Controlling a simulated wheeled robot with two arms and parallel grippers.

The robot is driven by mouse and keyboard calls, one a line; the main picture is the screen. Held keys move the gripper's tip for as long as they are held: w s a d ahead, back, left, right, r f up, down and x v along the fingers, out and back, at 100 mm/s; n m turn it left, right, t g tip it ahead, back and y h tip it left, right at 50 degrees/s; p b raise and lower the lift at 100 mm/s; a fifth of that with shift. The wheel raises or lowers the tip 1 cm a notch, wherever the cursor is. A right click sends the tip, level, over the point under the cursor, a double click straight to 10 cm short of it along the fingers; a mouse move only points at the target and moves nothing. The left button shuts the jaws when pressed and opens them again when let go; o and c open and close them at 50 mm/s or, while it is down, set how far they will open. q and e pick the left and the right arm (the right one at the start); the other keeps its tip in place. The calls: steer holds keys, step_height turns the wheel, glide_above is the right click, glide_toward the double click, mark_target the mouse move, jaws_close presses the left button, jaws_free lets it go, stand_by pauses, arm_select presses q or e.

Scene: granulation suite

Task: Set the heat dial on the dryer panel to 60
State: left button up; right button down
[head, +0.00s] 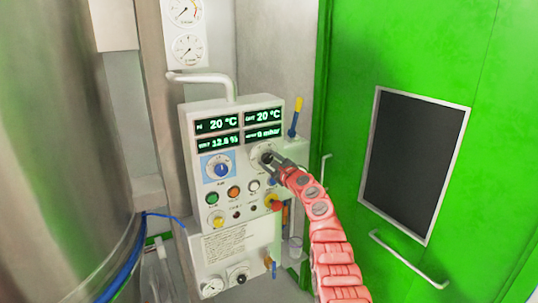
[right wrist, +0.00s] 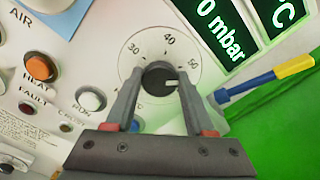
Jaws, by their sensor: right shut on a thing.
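The dryer panel (head: 233,190) is a pale box with lit displays. Its heat dial (right wrist: 158,78) is a black knob on a round white scale; 30, 40 and 50 are readable in the right wrist view. The knob's white mark points right, past the 50 and towards one of my fingers; any number there is hidden. My right gripper (right wrist: 158,92) is shut on the knob, one finger on each side. In the head view my right gripper (head: 271,160) covers much of the dial (head: 262,149). My left gripper is not in view.
A blue air dial (head: 221,169) sits left of the heat dial, with several buttons below, including an orange one (right wrist: 40,67). A yellow-and-blue lever (head: 295,117) stands close on the right. A green door (head: 340,110) is at right, a steel vessel (head: 60,150) at left.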

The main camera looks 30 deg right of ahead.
steer(key=m+p, duration=0.3)
steer(key=m, duration=0.1)
steer(key=shift+d+m, duration=0.1)
steer(key=shift+m, duration=0.2)
steer(key=m+p, duration=0.2)
steer(key=m, duration=0.1)
steer(key=shift+m, duration=0.3)
steer(key=shift+f+m, duration=0.2)
steer(key=shift+m, duration=0.5)
steer(key=shift+c, duration=1.3)
jaws_free()
steer(key=shift+r+p, duration=0.1)
steer(key=shift+p, duration=0.2)
